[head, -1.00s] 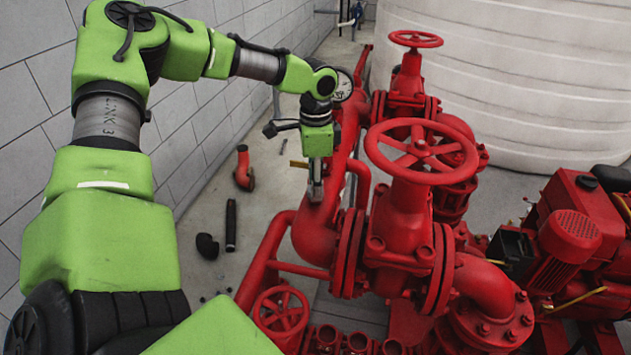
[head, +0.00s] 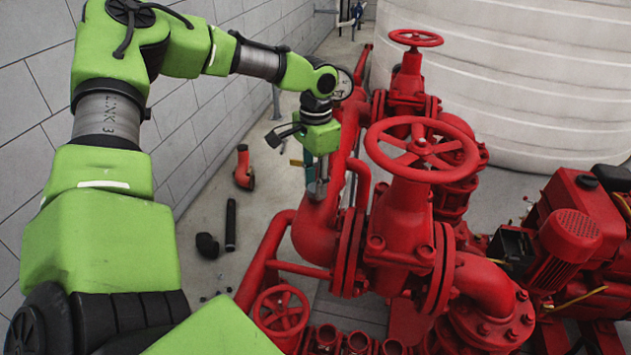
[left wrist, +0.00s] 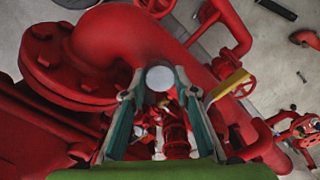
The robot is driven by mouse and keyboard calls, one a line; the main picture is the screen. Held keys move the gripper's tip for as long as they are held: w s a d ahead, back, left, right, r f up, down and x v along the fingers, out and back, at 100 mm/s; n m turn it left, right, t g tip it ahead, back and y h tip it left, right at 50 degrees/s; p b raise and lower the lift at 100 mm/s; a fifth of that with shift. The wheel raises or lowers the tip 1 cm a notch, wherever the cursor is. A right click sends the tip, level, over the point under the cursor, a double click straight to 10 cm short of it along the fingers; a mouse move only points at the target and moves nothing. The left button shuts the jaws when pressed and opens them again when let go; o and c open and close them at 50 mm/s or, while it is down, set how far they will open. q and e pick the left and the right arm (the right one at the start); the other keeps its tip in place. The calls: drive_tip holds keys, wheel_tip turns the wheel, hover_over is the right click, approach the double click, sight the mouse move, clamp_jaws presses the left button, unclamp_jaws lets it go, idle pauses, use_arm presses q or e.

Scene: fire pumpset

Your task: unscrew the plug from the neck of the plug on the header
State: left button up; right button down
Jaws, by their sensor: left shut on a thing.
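The header is the big red pipe (head: 313,238), which curves down beside a flange in the middle of the head view. My left gripper (head: 318,192) points down onto the top of this pipe. In the left wrist view, the plug (left wrist: 160,78) is a round grey disc between the tips of my teal-and-grey fingers (left wrist: 158,88). The fingers are shut on it from both sides. The neck under the plug is hidden by the plug and fingers. I cannot tell how far the plug sits in it. My right gripper is not in view.
A red handwheel valve (head: 421,150) stands close right of my left gripper. A pressure gauge (head: 344,84) is partly hidden behind my wrist. A yellow lever (left wrist: 230,85) sits near the fingers. Loose black pipe (head: 231,225) and a red elbow (head: 243,168) lie on the floor.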

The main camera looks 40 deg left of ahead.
use_arm(q)
drive_tip(key=n, duration=0.4)
drive_tip(key=shift+n, duration=0.3)
drive_tip(key=n, duration=0.4)
drive_tip(key=shift+n+b, duration=0.3)
drive_tip(key=shift+b, duration=0.05)
drive_tip(key=o, duration=1.1)
